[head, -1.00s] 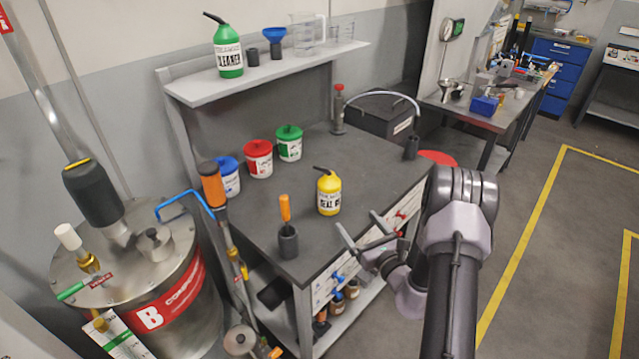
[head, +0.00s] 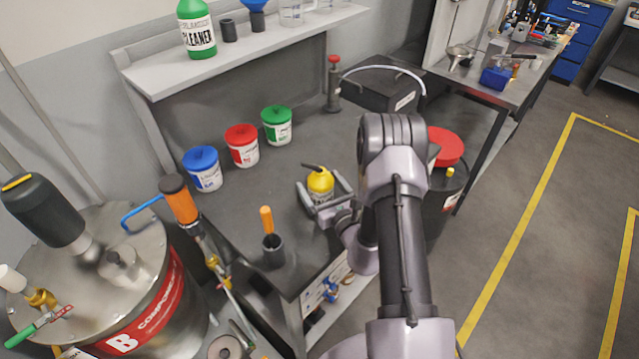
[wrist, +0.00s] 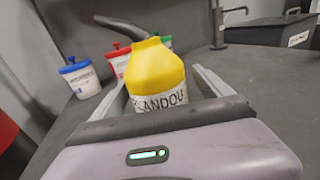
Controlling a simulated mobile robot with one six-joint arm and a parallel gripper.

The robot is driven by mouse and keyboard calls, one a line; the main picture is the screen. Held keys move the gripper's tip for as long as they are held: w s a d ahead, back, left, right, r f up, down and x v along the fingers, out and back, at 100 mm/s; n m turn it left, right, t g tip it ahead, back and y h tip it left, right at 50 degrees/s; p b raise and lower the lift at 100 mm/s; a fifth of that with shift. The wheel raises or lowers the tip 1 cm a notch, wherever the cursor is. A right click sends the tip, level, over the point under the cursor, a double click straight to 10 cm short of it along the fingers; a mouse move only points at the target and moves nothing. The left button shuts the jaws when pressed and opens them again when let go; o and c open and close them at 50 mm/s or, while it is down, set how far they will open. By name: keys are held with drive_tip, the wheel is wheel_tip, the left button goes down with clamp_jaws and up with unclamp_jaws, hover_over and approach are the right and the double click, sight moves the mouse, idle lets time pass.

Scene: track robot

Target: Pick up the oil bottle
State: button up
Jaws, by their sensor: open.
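The oil bottle (head: 320,184) is yellow with a dark spout and a white label. It stands upright on the dark workbench (head: 300,155) near its front edge. My gripper (head: 325,190) is open at the bottle, with one finger on each side of it. In the wrist view the bottle (wrist: 155,75) stands between the two spread fingers (wrist: 160,85), and its lower part is hidden behind my gripper's body. Whether either finger touches it cannot be told.
Blue (head: 203,168), red (head: 242,145) and green (head: 276,125) lidded tubs stand behind the bottle. A dark cup with an orange-handled tool (head: 272,250) stands at the front left. A shelf with a green cleaner bottle (head: 196,30) is above. A steel drum (head: 120,280) stands at the left.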

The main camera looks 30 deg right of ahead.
drive_tip(key=shift+s+a+r, duration=0.2)
drive_tip(key=shift+s+r, duration=0.05)
drive_tip(key=shift+s, duration=0.15)
drive_tip(key=shift+c, duration=1.1)
drive_tip(key=shift+w+d+f, duration=0.1)
drive_tip(key=shift+f, duration=0.05)
drive_tip(key=c, duration=0.7)
clamp_jaws()
